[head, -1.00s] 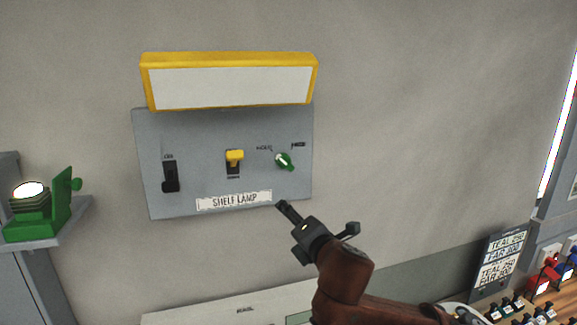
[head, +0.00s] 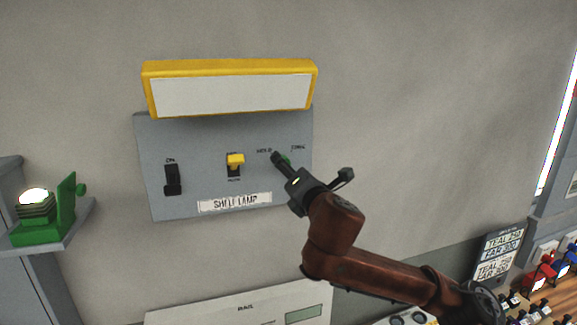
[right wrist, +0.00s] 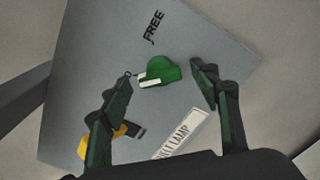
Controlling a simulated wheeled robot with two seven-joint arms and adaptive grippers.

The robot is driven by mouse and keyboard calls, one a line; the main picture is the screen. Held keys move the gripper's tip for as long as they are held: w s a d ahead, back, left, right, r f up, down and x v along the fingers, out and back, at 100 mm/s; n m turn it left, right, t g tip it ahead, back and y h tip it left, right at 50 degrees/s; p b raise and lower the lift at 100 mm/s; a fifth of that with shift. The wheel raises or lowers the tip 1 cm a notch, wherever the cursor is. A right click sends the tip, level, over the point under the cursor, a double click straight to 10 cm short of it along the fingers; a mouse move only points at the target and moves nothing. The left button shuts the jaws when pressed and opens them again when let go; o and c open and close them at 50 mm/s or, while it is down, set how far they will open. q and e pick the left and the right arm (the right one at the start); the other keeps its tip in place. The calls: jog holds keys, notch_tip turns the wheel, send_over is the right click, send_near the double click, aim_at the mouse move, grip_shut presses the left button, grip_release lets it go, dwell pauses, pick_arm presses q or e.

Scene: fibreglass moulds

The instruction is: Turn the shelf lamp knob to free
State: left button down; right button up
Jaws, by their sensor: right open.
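The green shelf lamp knob (head: 286,160) is on the right of the grey wall panel (head: 215,128), mostly hidden behind my right gripper (head: 278,156). In the right wrist view the knob (right wrist: 160,72) shows a white pointer mark on its lower left side. The word FREE (right wrist: 153,28) is printed above it. My right gripper (right wrist: 165,72) is open, with one finger on each side of the knob and a gap to the right finger. I cannot tell whether the left fingertip touches the knob. My left gripper is not in view.
The panel also carries a black switch (head: 172,180), a yellow-capped switch (head: 235,160) and a SHELF LAMP label (head: 235,202). A yellow-framed lamp (head: 230,88) juts out above it. A green lamp device (head: 45,215) sits on a shelf at left.

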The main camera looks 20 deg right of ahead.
jog(key=shift+w, duration=0.1)
jog(key=shift+c, duration=0.6)
jog(key=c, duration=1)
jog(key=shift+c, duration=0.2)
jog(key=shift+f+m, duration=0.1)
jog(key=shift+m, duration=0.3)
jog(key=shift+f+m+b, duration=0.2)
jog(key=shift+m+b, duration=2.4)
jog(key=shift+m, duration=5.9)
